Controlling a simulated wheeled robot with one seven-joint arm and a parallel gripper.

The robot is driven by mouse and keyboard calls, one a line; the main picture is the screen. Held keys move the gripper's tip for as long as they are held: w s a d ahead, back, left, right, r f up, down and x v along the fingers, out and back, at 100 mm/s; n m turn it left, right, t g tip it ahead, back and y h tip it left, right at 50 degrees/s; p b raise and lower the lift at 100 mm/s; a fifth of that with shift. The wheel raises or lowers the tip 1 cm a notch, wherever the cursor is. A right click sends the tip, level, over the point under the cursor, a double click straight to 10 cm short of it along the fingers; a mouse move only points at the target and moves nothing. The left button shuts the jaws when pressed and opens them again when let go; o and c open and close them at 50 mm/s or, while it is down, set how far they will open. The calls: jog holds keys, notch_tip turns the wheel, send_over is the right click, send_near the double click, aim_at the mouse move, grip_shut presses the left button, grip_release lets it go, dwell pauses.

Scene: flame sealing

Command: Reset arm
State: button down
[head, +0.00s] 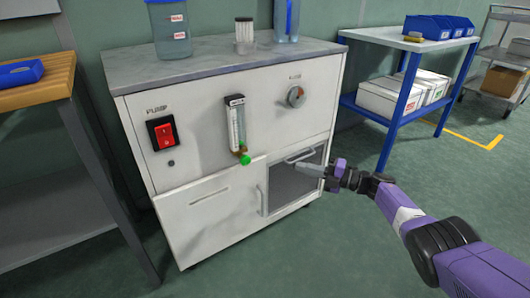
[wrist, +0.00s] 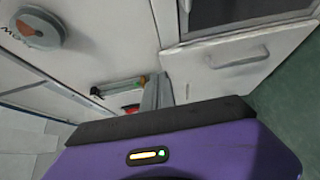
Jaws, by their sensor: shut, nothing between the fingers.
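My gripper (head: 312,169) is at the end of my purple and black arm, which reaches in from the right of the head view. The gripper is in front of the dark compartment (head: 285,192) at the cabinet's lower right. Its fingers are shut together and empty; they also show in the wrist view (wrist: 157,92). The white cabinet (head: 205,105) carries a lit-red pump switch (head: 165,135), a flow meter (head: 237,125) with a green knob (head: 245,160), and a grey round knob (head: 296,96) with an orange mark. I cannot tell whether the gripper touches the cabinet.
On the cabinet's grey top (head: 205,62) stand a blue container (head: 170,35), a rack of white tubes (head: 244,38) and a blue cylinder (head: 286,20). A blue shelf table (head: 400,38) with boxes stands at right, a wooden bench (head: 40,90) at left.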

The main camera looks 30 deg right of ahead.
jog(key=w+d+r+m+t+h, duration=0.1)
jog(key=w+r+m+t+h, duration=0.3)
jog(key=r, duration=0.4)
jog(key=s+a+f+m+t+h, duration=0.1)
jog(key=s+a+m+t+h, duration=0.15)
jog(key=a+m, duration=0.35)
jog(key=s+a+f+m+t+h, duration=0.1)
jog(key=s+a+m+t+h, duration=0.2)
jog(key=a+m, duration=0.35)
jog(key=s+a+f+m+g+h, duration=0.2)
jog(key=s+a+m, duration=0.35)
jog(key=s, duration=0.55)
jog(key=s+a+f+m+g+h, duration=0.35)
jog(key=s+a, duration=0.25)
jog(key=s, duration=0.4)
jog(key=s+a+r+g+y, duration=0.1)
jog(key=s+a+g+y, duration=0.15)
jog(key=s, duration=1.05)
jog(key=s+a+r+g+y, duration=0.1)
jog(key=s+a+g+y, duration=0.2)
jog(key=s, duration=1)
notch_tip(320, 180, up, 37)
jog(key=a+t+p, duration=0.1)
jog(key=p, duration=3.5)
jog(key=shift+a+f+n, duration=0.2)
jog(key=shift+a+n, duration=0.05)
jog(key=shift+n, duration=0.2)
